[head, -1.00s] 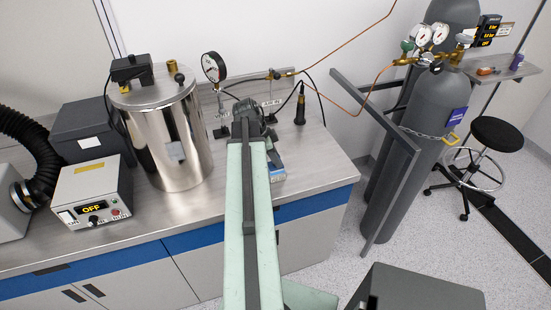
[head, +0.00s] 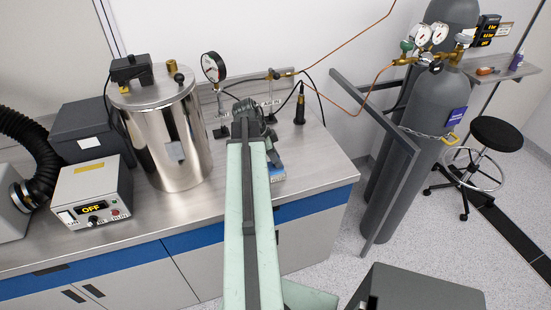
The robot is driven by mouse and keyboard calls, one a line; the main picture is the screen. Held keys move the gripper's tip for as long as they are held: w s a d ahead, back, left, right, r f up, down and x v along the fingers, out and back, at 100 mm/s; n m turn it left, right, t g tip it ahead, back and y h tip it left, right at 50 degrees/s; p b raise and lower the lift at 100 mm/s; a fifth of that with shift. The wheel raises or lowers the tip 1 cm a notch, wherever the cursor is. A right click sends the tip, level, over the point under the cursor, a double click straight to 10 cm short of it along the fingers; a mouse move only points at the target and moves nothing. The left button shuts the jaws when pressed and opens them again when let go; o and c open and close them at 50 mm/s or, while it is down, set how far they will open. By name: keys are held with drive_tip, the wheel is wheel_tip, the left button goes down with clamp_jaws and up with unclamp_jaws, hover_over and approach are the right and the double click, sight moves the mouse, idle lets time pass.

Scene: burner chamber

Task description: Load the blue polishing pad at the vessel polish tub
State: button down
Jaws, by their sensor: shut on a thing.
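My gripper (head: 272,155) is pointed down over the counter, at the far end of my pale green arm, and is partly hidden by it. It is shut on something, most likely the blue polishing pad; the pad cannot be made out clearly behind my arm. Just below the gripper, at the right side of my arm, a small blue and whitish item (head: 277,174) shows on the counter near its front edge. It may be the polish tub, but it is too covered to tell. I cannot tell whether the gripper's load touches it.
A shiny steel vessel (head: 168,135) stands left of my arm, with a control box (head: 92,195) reading OFF beside it. A pressure gauge (head: 213,67) and a black upright tool (head: 300,105) stand behind. Gas cylinders (head: 410,150) are right. The counter's right end (head: 322,165) is clear.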

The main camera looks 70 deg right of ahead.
drive_tip(key=shift+r+p, duration=3.55)
drive_tip(key=shift+f, duration=0.1)
drive_tip(key=shift+f, duration=0.1)
